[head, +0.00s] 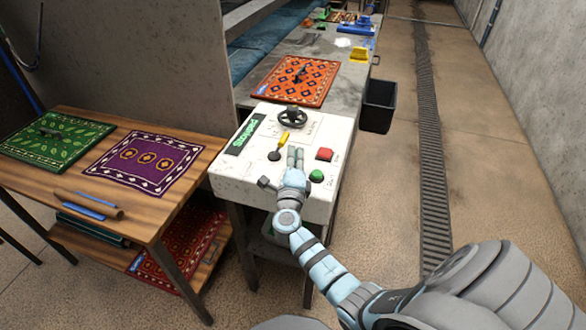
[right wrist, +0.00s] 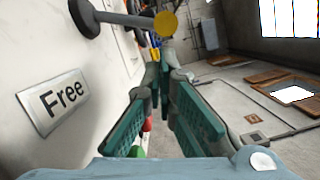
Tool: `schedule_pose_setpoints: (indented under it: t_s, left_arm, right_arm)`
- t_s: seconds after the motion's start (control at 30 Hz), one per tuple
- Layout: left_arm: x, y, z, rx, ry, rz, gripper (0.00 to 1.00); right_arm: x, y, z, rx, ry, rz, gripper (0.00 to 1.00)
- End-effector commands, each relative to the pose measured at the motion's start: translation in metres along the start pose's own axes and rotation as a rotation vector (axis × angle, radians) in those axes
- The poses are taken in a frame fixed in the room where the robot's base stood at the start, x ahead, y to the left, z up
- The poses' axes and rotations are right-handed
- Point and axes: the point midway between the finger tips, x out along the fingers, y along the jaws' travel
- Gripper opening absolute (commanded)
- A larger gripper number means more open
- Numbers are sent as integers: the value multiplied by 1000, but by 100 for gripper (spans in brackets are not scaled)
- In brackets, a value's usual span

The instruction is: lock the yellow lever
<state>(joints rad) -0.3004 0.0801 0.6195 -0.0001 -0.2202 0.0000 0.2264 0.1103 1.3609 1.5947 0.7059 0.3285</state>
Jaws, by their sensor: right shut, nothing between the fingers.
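The yellow lever (head: 284,137) stands on top of the white control box, just beyond my right gripper's fingertips in the head view. In the right wrist view the lever's round yellow end (right wrist: 165,24) sits on a dark shaft, above the fingertips. A "Free" label (right wrist: 57,101) is on the white panel to the left. My right gripper (head: 296,152) is shut and empty, low over the box. Its teal-padded fingers (right wrist: 164,68) show in the wrist view. I cannot tell whether they touch the lever. My left gripper is not in view.
The control box (head: 233,170) carries a "Stopped" display (head: 244,135), a black handwheel (head: 292,118), a dark knob (head: 274,156), a red button (head: 324,154) and a green button (head: 316,176). A wooden table (head: 170,208) with rugs stands left. A black bin (head: 378,106) stands right.

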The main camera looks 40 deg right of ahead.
Motion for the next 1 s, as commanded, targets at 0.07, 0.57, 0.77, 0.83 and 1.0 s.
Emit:
schedule_pose_setpoints:
  t_s: [0.07,0.57,0.77,0.83,1.0]
  left_arm:
    - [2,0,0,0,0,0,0]
    - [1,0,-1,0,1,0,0]
    - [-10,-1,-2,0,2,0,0]
    - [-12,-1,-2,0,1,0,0]
    - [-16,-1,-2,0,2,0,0]
  right_arm:
    - [8,1,0,-2,0,-1,0]
    - [14,-1,0,-5,1,1,0]
    - [15,-6,-2,-40,7,8,0]
    - [15,-6,-2,-49,9,10,0]
    - [16,-8,-4,-69,13,14,0]
